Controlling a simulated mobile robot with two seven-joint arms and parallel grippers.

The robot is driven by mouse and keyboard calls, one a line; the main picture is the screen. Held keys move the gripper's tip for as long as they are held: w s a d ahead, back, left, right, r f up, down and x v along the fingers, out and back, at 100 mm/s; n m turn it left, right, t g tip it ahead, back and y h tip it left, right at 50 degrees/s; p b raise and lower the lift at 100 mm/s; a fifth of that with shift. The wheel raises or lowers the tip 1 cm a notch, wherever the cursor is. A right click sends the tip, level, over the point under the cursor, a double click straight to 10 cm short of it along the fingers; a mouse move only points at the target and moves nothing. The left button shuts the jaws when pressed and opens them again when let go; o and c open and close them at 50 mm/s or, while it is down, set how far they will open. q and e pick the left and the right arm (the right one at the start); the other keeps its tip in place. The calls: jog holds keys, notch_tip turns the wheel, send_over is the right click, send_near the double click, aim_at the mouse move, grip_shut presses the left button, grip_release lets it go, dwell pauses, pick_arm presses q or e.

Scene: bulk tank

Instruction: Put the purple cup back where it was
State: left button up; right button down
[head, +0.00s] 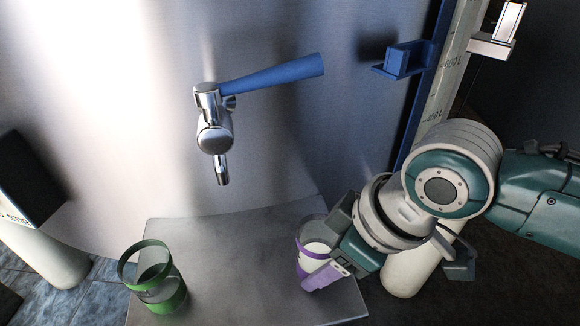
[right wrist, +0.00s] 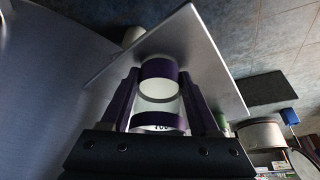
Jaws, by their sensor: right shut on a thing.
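The purple cup (head: 312,232) is clear with purple bands and has something white inside. It is at the right end of the grey metal shelf (head: 235,265); I cannot tell whether it touches the shelf. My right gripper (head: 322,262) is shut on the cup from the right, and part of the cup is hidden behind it. In the right wrist view the purple cup (right wrist: 158,96) sits between the two fingers of the right gripper (right wrist: 160,105), with the shelf (right wrist: 205,55) beyond. My left gripper is not in view.
A green-banded clear cup (head: 153,278) stands at the shelf's left end. The tap (head: 212,130) with its blue handle (head: 272,74) juts from the steel tank above the shelf. A blue bracket (head: 405,59) is at upper right. The shelf's middle is clear.

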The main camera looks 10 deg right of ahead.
jog(key=shift+c, duration=0.6)
grip_release()
jog(key=shift+r, duration=0.1)
jog(key=p+v, duration=0.4)
jog(key=v, duration=0.8)
jog(key=s+a+m, duration=0.2)
jog(key=s+a, duration=0.1)
jog(key=s, duration=0.2)
jog(key=s+d+m+h, duration=0.3)
jog(key=s+d+m, duration=0.1)
jog(key=s+d, duration=0.3)
jog(key=shift+s+r+m, duration=0.25)
jog(key=shift+s+m, duration=0.05)
jog(key=shift+m, duration=0.1)
jog(key=shift+d, duration=0.1)
